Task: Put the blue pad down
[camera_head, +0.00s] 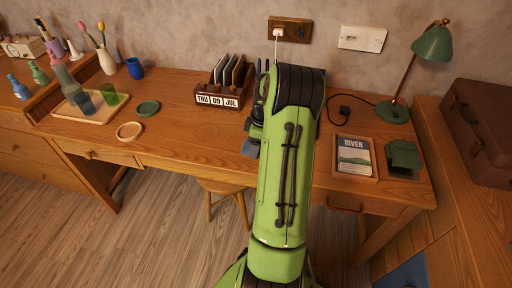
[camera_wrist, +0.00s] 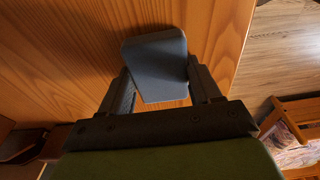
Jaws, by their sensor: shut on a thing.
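The blue pad (camera_wrist: 157,62) shows in the wrist view as a flat grey-blue square with rounded corners. It sits between the two fingers of my gripper (camera_wrist: 160,84), which is shut on it. Bare wooden desk top lies behind the pad in that view; I cannot tell how far below the pad it is. In the head view a small part of the pad (camera_head: 250,148) shows at the left side of my arm, near the desk's front edge. My arm hides most of the gripper there.
The desk (camera_head: 187,112) has clear wood left of my arm. A calendar organiser (camera_head: 218,99) stands at the back. A green coaster (camera_head: 148,108), a round wooden dish (camera_head: 129,131) and a tray (camera_head: 75,114) are at left. A framed book (camera_head: 354,158) and lamp (camera_head: 393,111) are at right.

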